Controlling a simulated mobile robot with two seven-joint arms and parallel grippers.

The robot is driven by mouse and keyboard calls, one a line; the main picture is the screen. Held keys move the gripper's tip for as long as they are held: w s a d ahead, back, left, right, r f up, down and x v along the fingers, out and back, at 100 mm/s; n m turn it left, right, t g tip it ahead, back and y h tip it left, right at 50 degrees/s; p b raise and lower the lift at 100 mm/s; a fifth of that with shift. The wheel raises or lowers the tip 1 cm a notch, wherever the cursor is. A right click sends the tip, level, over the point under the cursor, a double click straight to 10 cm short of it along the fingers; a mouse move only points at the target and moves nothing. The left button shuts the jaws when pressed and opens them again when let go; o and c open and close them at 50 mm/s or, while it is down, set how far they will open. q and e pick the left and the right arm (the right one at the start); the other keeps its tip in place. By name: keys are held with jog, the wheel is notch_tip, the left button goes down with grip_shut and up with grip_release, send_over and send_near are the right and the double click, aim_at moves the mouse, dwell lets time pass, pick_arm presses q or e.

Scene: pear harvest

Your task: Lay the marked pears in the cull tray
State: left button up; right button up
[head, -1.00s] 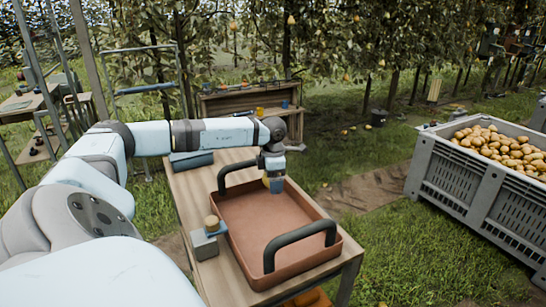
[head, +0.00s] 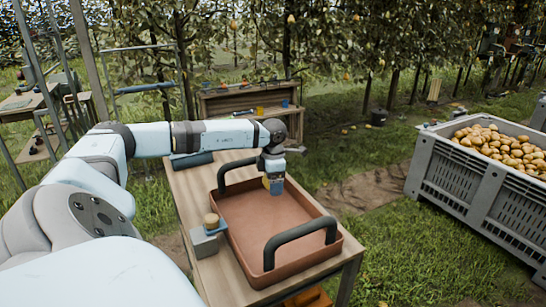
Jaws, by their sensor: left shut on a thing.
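The cull tray (head: 246,262) looks like the reddish-brown tray with two dark handles on the wooden table. It appears empty where I can see its floor. My left gripper (head: 274,185) points down over the far part of the tray, just inside the far handle. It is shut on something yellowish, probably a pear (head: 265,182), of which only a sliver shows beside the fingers. I cannot see any mark on it, nor tell whether it touches the tray floor. My right gripper is not in view.
A grey block with a round tan top (head: 211,221) stands at the tray's left side. A grey bin (head: 462,190) full of pears stands on the grass at right. A wooden bench (head: 250,102) and pear trees are behind. Grass between table and bin is clear.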

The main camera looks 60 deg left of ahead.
aim_at(273, 203)
pick_arm(q)
jog(key=shift+f+b, duration=0.75)
jog(key=shift+f, duration=0.65)
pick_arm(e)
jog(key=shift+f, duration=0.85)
pick_arm(q)
jog(key=shift+f+b, duration=0.55)
jog(key=shift+f, duration=0.5)
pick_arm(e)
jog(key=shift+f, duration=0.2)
pick_arm(q)
jog(key=o, duration=0.9)
jog(key=shift+c, duration=0.2)
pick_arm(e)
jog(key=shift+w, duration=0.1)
pick_arm(q)
notch_tip(273, 203, up, 3)
jog(key=shift+r, duration=0.1)
notch_tip(273, 203, up, 11)
jog(key=shift+f+p, duration=0.15)
jog(key=shift+p, duration=0.6)
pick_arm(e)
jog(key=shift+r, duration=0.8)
